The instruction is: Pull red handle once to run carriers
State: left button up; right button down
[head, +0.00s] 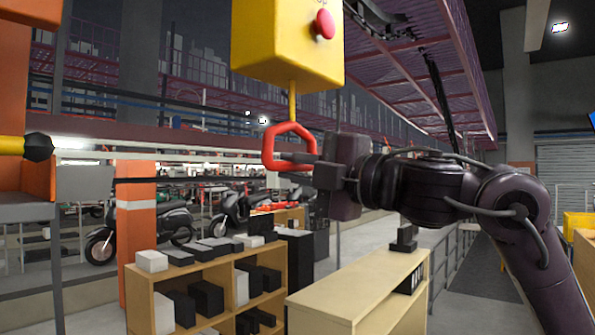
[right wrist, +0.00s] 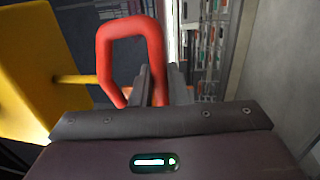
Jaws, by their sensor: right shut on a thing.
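The red handle (head: 268,146) is a loop that hangs on a yellow rod (head: 292,100) below a yellow box (head: 290,60) with a red button (head: 324,24). My right gripper (head: 306,160) comes from the right and is shut on the lower right side of the loop. In the right wrist view the red handle (right wrist: 130,38) stands upright ahead, and the fingers of my right gripper (right wrist: 146,88) close on its side. The yellow box (right wrist: 35,70) is at the left there. My left gripper does not show in either view.
A wooden shelf (head: 205,262) with dark and white boxes stands below, beside a wooden counter (head: 350,295). Scooters (head: 140,238) stand behind at the left. A purple mesh structure (head: 430,70) runs overhead at the right. The air around the handle is clear.

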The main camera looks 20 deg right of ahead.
jog(key=c, duration=1.4)
grip_release()
jog(key=shift+a, duration=0.1)
jog(key=b+v, duration=0.3)
jog(key=v, duration=0.6)
jog(key=shift+b, duration=0.3)
